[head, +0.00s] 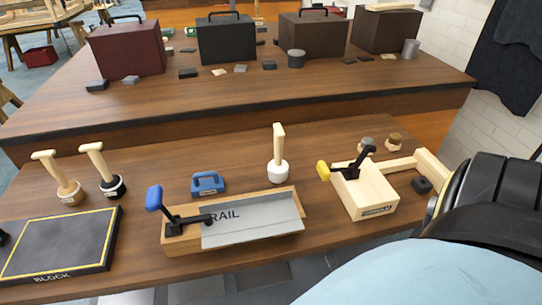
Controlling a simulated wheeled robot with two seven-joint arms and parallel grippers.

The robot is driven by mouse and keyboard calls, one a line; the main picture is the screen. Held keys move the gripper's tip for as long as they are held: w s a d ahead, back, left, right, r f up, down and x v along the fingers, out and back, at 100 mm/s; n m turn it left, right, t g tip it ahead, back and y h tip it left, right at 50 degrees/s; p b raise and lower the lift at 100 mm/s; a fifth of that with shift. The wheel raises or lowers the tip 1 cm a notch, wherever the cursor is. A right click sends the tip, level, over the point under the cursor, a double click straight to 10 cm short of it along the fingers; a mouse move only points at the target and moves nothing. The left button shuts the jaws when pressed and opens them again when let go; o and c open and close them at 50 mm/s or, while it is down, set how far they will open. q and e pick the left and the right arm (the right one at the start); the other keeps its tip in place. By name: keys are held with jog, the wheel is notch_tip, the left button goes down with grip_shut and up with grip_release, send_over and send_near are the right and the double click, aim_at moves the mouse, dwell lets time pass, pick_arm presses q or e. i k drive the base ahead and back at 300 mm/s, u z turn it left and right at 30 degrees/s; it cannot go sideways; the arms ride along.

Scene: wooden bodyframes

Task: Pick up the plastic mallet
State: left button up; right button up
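A mallet with a white, plastic-looking head (278,171) and a pale wooden handle stands head-down on the front bench, handle pointing up. It stands just behind the grey rail block. Two more mallets stand head-down at the left, one with a wooden head (71,193) and one with a black head (112,187). Neither of my grippers is in view, so their state cannot be seen. Nothing holds the white-headed mallet.
A wooden fixture with a grey rail (255,226) and blue-handled clamp lies in front of the mallet. A blue block (208,183) is left of it; a wooden clamp fixture (364,192) is right. A black block board (60,245) lies front left. Cases (226,40) stand behind.

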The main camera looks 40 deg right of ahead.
aim_at(278, 169)
jog(key=i, duration=0.35)
jog(key=z, duration=0.95)
